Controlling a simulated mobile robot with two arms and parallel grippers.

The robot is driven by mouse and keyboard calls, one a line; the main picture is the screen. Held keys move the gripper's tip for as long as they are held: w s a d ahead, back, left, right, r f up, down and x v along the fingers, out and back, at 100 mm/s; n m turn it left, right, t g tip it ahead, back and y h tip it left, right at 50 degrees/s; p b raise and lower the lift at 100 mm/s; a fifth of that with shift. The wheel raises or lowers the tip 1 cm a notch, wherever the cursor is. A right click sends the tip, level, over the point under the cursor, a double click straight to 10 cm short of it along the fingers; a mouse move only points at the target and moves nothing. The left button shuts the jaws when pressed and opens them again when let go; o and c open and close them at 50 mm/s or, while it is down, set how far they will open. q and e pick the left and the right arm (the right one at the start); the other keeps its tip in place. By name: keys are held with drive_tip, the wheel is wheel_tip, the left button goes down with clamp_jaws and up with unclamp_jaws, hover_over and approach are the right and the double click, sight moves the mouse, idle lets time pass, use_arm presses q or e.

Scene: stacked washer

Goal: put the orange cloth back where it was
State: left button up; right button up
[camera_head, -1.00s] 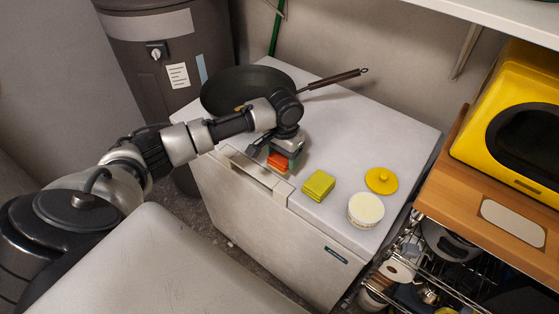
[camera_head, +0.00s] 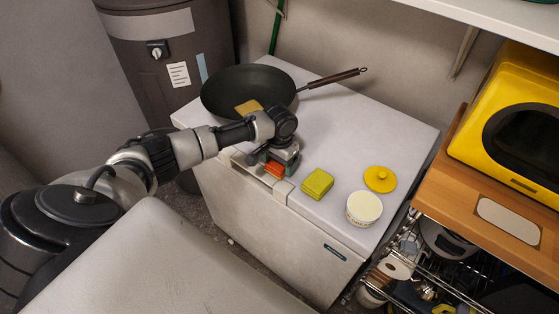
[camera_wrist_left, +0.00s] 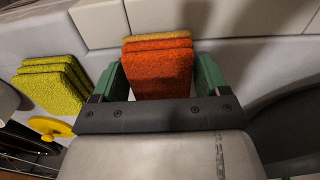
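The orange cloth (camera_head: 274,170), a folded stack of layers, is at the front edge of the white chest's top, beside the recessed handle. My left gripper (camera_head: 281,163) points down over it. In the left wrist view the orange cloth (camera_wrist_left: 162,72) fills the space between the two green fingers (camera_wrist_left: 160,80), which sit against its sides, so the gripper appears shut on it. Whether its underside touches the chest top is hidden. My right gripper is not in view.
A yellow-green cloth (camera_head: 317,184), a white tub (camera_head: 364,209) and a yellow lid (camera_head: 380,179) lie to the right on the chest (camera_head: 346,130). A black pan (camera_head: 225,92) with a tan cloth (camera_head: 249,106) inside stands behind. The chest's middle is clear.

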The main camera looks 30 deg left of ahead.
use_arm(q)
drive_tip(key=shift+o, duration=1.4)
wheel_tip(320, 180, up, 12)
drive_tip(key=b, duration=0.1)
drive_tip(key=shift+r+b, duration=0.2)
drive_tip(key=shift+b, duration=0.2)
idle(0.3)
